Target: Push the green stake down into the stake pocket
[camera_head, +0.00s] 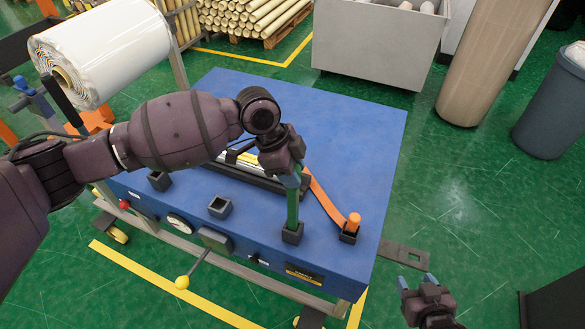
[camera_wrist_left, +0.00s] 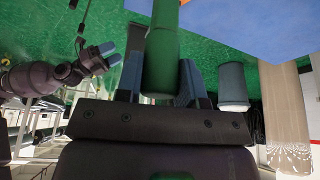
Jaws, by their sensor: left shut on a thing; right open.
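The green stake (camera_head: 293,212) stands about upright at the front of the blue table (camera_head: 350,110). My left gripper (camera_head: 292,180) is shut on its upper part; in the left wrist view the green stake (camera_wrist_left: 161,60) runs between the two fingers. The stake's lower end meets the black stake pocket (camera_head: 292,236) on the table's front edge. It looks to be in the pocket's mouth, but how deep I cannot tell. My right gripper (camera_head: 416,281) is open and empty, low and to the right of the table; it also shows in the left wrist view (camera_wrist_left: 108,55).
Two empty pockets (camera_head: 220,207) (camera_head: 159,180) lie to the left. A lever with a yellow knob (camera_head: 182,282) sticks out in front. The table's right side is clear.

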